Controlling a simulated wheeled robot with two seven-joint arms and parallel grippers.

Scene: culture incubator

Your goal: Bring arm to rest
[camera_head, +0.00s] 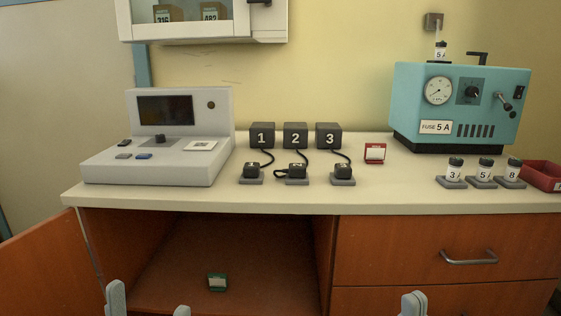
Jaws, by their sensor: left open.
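My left gripper (149,305) shows at the bottom edge as two grey fingertips set well apart. It is open, with nothing seen between the tips, in front of the open cabinet compartment. My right gripper (413,304) shows only as a small grey tip at the bottom edge, in front of the drawers. Whether it is open or shut does not show. The rest of both grippers and both arms are out of view.
A counter (300,200) carries a grey console (190,165), three numbered blocks (295,136) with cables and a teal fuse machine (455,100). A drawer handle (468,259) projects at right.

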